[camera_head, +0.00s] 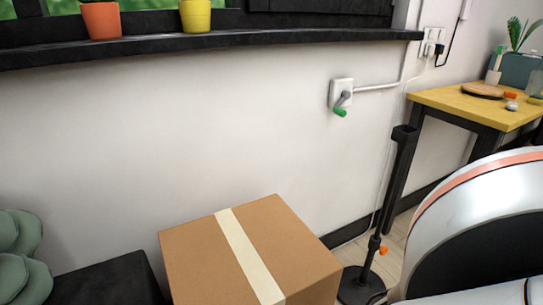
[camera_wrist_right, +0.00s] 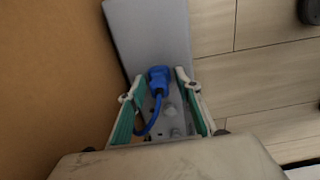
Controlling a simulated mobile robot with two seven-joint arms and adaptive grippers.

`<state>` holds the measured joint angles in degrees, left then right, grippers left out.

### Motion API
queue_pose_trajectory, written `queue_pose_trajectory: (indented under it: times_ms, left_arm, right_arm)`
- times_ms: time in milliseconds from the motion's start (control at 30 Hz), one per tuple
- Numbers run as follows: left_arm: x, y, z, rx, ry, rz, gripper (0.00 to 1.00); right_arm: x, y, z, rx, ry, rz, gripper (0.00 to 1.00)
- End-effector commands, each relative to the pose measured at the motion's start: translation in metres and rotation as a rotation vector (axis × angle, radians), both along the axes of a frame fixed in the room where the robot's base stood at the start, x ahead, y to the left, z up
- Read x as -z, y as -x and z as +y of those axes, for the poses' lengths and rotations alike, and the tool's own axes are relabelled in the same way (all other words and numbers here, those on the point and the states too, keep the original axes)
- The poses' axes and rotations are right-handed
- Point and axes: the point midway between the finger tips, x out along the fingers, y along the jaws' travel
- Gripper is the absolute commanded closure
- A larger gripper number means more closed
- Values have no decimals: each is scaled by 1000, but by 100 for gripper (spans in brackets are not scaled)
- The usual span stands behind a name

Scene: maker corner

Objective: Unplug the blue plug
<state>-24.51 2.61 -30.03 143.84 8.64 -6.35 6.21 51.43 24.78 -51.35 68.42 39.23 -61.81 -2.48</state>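The blue plug (camera_wrist_right: 158,80) sits on a grey strip-like surface (camera_wrist_right: 150,30) in the right wrist view, with its blue cord (camera_wrist_right: 150,124) curving back toward the palm. My right gripper (camera_wrist_right: 159,76) is open. Its two teal-padded fingers stand on either side of the plug, with small gaps appearing between them and it. How deep the plug sits in the strip is hidden. The head view shows neither the blue plug nor either gripper.
A cardboard box (camera_head: 275,250) stands on the floor; a brown wall, likely its side (camera_wrist_right: 50,80), is close left of my right gripper. Plank floor (camera_wrist_right: 265,60) lies to the right.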

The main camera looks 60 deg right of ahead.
Motion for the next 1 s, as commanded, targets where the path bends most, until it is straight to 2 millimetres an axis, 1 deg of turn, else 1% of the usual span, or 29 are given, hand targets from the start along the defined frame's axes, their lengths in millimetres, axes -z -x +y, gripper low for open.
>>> queue_pose_trajectory:
  times_ms: [267,533,767,800,867,900,933,1000]
  left_arm:
    - [-1,0,0,0,0,-2,100]
    - [-6,-3,0,0,0,-13,100]
    - [-5,-2,0,0,-1,-12,100]
    - [-5,-2,0,0,-1,-12,100]
    - [-5,-2,0,0,-1,-12,100]
    - [-5,-2,0,0,-1,-12,100]
    - [-5,-2,0,0,-1,-12,100]
    - [-5,-2,0,0,-1,-12,100]
  right_arm:
    - [0,0,0,0,1,-1,67]
    - [-1,-2,0,2,0,-2,67]
    - [0,-1,0,1,0,0,67]
    - [0,-1,0,1,0,0,72]
    - [0,-1,0,0,0,0,87]
    - [0,-1,0,0,0,0,98]
    - [0,-1,0,0,0,0,100]
    - [0,-1,0,0,0,0,100]
